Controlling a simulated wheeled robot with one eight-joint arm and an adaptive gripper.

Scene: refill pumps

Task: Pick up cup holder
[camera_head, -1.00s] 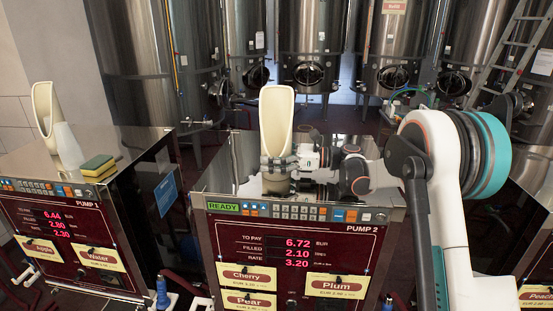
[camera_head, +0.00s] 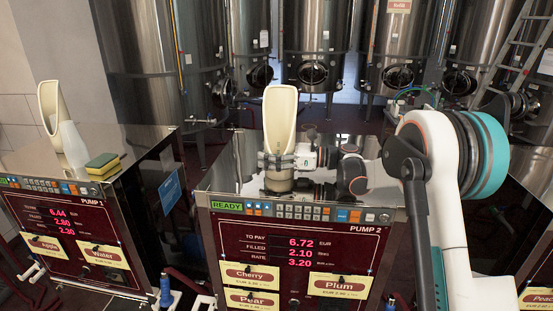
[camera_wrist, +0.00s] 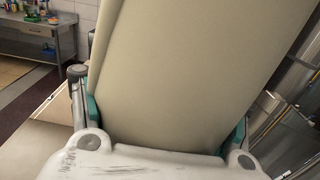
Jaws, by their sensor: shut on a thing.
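The cream cup holder (camera_head: 279,120), tall with a slanted open top, is upright above the top of the pump 2 cabinet. My gripper (camera_head: 277,161) is shut around its lower part, reaching in from the right. In the wrist view the holder's cream wall (camera_wrist: 190,70) fills the middle, with the gripper's fingers (camera_wrist: 165,125) on both sides of it. I cannot tell for sure whether its base touches the shiny cabinet top.
A second cream holder (camera_head: 49,105), a whitish cup (camera_head: 72,145) and a yellow-green sponge (camera_head: 102,166) stand on the pump 1 cabinet at left. The pump 2 cabinet top (camera_head: 225,170) is otherwise clear. Large steel tanks (camera_head: 313,40) stand behind.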

